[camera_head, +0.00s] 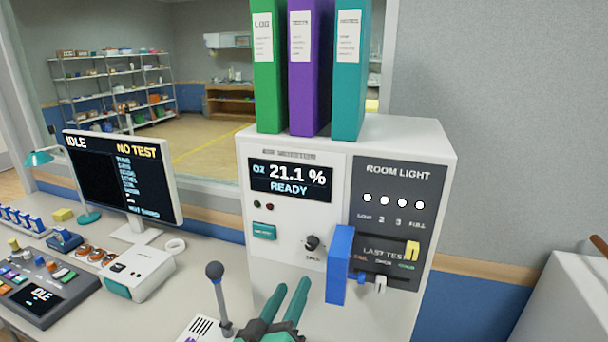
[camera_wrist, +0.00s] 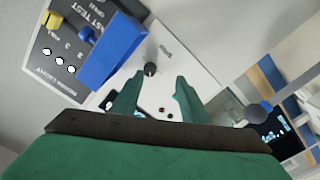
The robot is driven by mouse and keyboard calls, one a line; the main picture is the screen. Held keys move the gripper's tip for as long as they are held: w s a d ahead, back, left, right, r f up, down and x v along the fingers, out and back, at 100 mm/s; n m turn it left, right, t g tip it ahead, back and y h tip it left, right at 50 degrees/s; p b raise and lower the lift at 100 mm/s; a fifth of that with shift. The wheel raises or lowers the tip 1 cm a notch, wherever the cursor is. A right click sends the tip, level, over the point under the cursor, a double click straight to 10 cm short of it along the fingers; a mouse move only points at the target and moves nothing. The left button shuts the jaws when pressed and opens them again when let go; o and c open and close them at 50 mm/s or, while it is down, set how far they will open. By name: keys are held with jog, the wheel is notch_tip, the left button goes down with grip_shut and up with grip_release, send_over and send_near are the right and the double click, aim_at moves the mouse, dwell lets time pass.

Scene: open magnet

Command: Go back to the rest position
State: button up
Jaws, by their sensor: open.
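My gripper (camera_head: 284,312) shows at the bottom of the head view, with its two green fingers apart and nothing between them. It is in front of the lower part of a white monitor cabinet (camera_head: 225,300), below its display (camera_head: 290,179) reading 21.1 % READY. In the wrist view the open fingers of my gripper (camera_wrist: 158,98) point toward the cabinet's white face (camera_wrist: 185,70). A blue block-like part (camera_head: 340,265) stands out from the cabinet, right of the gripper. It also shows in the wrist view (camera_wrist: 112,52), left of the fingers.
A lever with a dark ball knob (camera_head: 214,271) stands just left of my gripper. A screen (camera_head: 122,180), a white box (camera_head: 140,274) and a control console (camera_head: 45,292) are on the desk at left. Several binders (camera_head: 308,70) stand on the cabinet. A white surface (camera_head: 565,290) is at far right.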

jog(key=s+f+n+g+y, duration=0.1)
jog(key=s+f+y, duration=0.2)
jog(key=s+f, duration=0.7)
jog(key=s+f+n+y, duration=0.1)
jog(key=s+f+y, duration=0.3)
jog(key=f, duration=0.9)
jog(key=s+d+f+m, duration=0.1)
jog(key=s+f+m, duration=0.1)
jog(key=s, duration=1)
jog(key=s+d+f+m+g+h, duration=0.1)
jog(key=s+d+f+m, duration=0.1)
jog(key=s, duration=1)
jog(key=shift+d+m, duration=0.15)
jog(key=shift+m, duration=0.55)
